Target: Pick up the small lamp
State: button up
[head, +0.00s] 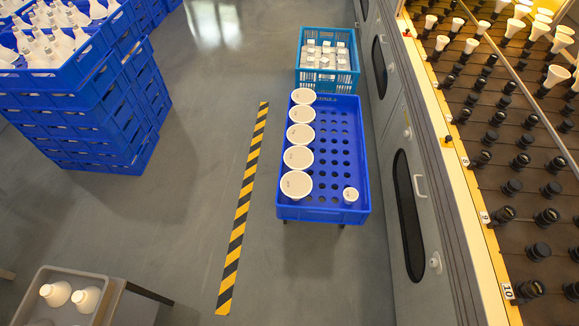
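A small lamp (351,195) with a round white face stands in the near right corner of a blue perforated tray (342,150). It looks upright, face up, with a little of its white side showing below the face. Several larger lamps (297,158) with round white faces stand in a row along the tray's left side, apart from the small one. The tray's holes between them and along the right side are empty. My gripper is not in view.
A light blue crate (312,80) of white-topped items stands behind the tray. Grey cabinets (418,180) and a socket rack (510,150) line the right. Stacked blue crates (90,120) stand left; a grey bin (42,312) holds two white bulbs. Floor left of the tray is clear past a striped line (241,215).

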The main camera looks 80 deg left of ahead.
aim_at(350, 194)
jog(key=i+l+u, duration=0.1)
jog(key=u, duration=0.35)
jog(key=l+u, duration=0.2)
jog(key=u, duration=0.2)
jog(key=i+l+u, duration=0.1)
jog(key=u, duration=0.35)
jog(key=l+u, duration=0.4)
jog(key=i+j, duration=0.05)
jog(key=j, duration=0.05)
